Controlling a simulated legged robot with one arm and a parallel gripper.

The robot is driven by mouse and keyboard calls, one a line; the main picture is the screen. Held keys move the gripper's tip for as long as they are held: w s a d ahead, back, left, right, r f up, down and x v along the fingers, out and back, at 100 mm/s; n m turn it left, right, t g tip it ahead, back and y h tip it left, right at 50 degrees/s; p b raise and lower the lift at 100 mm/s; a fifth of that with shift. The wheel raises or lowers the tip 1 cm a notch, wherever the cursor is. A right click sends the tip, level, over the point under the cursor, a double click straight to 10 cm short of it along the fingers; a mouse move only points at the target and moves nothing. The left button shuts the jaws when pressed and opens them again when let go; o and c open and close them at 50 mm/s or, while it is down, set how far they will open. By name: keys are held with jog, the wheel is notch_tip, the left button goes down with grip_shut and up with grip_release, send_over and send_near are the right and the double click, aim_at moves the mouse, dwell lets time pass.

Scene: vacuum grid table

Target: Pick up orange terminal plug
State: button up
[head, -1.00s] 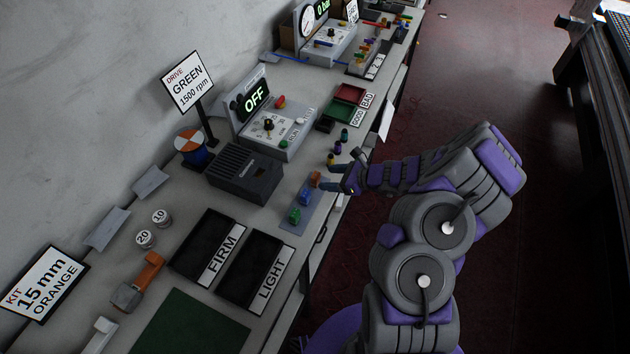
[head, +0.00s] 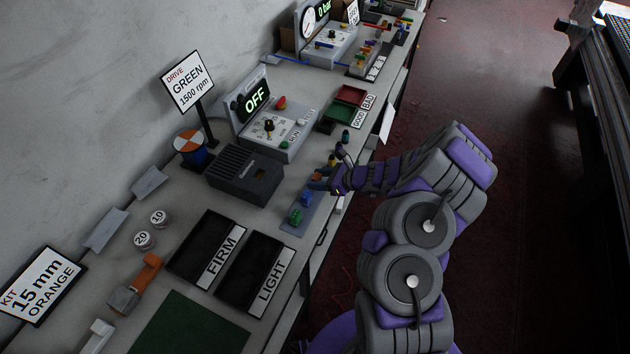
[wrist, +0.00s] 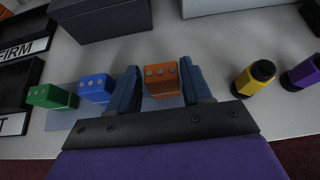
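The orange terminal plug (wrist: 161,78) sits on a pale strip on the table, with round metal contacts on its upper face. In the wrist view my gripper (wrist: 160,84) is open, its two blue fingers standing on either side of the plug with a gap visible at least on the right. In the head view my gripper (head: 322,176) is at the strip's far end and mostly hides the plug. A blue plug (wrist: 96,88) stands just left of the left finger, and a green plug (wrist: 53,96) stands farther left.
A yellow-and-black cylinder (wrist: 254,78) and a purple one (wrist: 302,74) stand to the right of my gripper. A dark box (head: 244,174) stands behind the plugs. Black FIRM (head: 208,248) and LIGHT (head: 254,272) trays lie nearer, at the left.

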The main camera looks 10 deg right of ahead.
jog(key=shift+d, duration=0.5)
jog(key=c, duration=0.6)
jog(key=shift+a, duration=0.1)
jog(key=shift+c, duration=0.6)
jog(key=shift+a, duration=0.25)
jog(key=shift+c, duration=0.2)
